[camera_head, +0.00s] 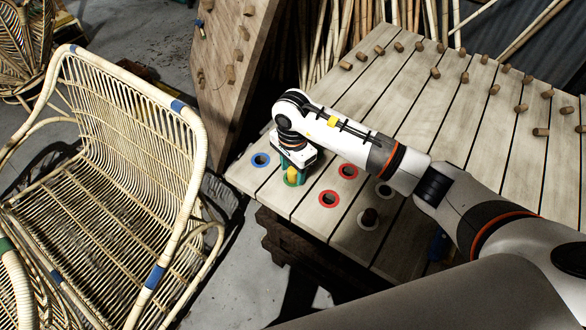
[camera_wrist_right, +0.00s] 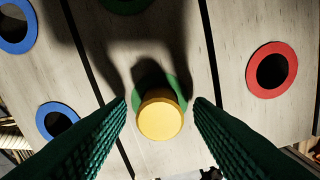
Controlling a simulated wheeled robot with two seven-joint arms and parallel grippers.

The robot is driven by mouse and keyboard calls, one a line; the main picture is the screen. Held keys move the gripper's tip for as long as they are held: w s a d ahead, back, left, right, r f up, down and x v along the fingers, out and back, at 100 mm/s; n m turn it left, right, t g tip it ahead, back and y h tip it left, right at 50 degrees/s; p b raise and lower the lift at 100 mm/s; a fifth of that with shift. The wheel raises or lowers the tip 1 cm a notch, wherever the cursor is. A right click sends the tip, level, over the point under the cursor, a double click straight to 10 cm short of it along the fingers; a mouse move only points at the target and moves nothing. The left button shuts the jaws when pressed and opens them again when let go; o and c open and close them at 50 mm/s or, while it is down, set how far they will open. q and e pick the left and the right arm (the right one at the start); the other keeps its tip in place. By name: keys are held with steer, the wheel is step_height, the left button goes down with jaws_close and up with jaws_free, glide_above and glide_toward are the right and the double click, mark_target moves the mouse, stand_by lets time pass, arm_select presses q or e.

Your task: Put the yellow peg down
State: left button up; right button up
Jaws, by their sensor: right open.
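The yellow peg (camera_head: 292,173) stands upright at a green-ringed hole (camera_head: 291,181) near the left edge of the slatted board. In the right wrist view the yellow peg (camera_wrist_right: 160,120) shows its round top, with part of the green ring (camera_wrist_right: 180,90) around its foot. My right gripper (camera_head: 294,178) is low over the board with its green fingers on either side of the peg. In the right wrist view its fingers are apart, with a gap on each side of the peg. How deep the peg sits is hidden. My left gripper is out of view.
A blue-ringed hole (camera_head: 260,160) and red-ringed holes (camera_head: 348,171) are close by. Several wooden pegs dot the far part of the board (camera_head: 420,100). A rattan chair (camera_head: 110,180) stands at the left.

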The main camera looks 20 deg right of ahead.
mark_target(293, 170)
step_height(293, 170, up, 11)
steer(key=b, duration=0.1)
steer(key=shift+r, duration=0.2)
stand_by(0.5)
